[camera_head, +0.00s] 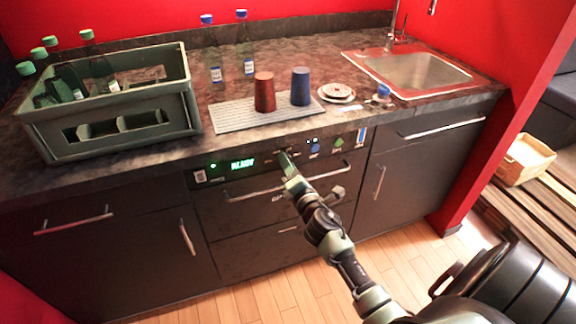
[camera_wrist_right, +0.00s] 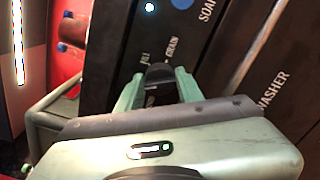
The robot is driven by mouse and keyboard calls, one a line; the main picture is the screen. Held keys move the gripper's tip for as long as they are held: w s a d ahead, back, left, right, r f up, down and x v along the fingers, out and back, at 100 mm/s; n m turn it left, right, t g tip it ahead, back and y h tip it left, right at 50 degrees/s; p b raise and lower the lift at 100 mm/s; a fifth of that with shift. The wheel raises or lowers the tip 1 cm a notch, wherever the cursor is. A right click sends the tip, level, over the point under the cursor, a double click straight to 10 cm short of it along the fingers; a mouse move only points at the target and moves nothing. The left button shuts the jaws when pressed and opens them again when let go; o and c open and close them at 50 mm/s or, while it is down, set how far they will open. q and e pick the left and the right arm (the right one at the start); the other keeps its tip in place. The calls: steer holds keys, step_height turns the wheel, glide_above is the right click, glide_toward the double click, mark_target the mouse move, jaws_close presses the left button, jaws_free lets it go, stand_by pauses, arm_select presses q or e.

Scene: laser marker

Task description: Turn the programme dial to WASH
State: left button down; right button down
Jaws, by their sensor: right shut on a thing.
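The programme dial (camera_wrist_right: 158,74) shows in the right wrist view as a dark rounded knob on the black panel. My right gripper (camera_wrist_right: 158,90) is shut on it, one pale green finger on each side. In the head view my right gripper (camera_head: 285,157) reaches the panel and mostly hides the dial. Labels by the dial seem to read FILL and DRAIN; the pointer and any WASH label cannot be made out. My left gripper is not in view.
The washer front (camera_head: 222,212) has a green lit display (camera_head: 242,163), a blue button (camera_head: 315,148) and a green button (camera_head: 338,143). Its bar handle runs below the panel, close to my right arm. Above, the counter holds a bottle crate (camera_head: 120,142), cups on a mat, and a sink (camera_head: 415,72).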

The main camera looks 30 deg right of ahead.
steer(key=shift+f, duration=0.1)
stand_by(0.3)
steer(key=c, duration=0.9)
jaws_free()
steer(key=v, duration=0.8)
steer(key=shift+w, duration=0.1)
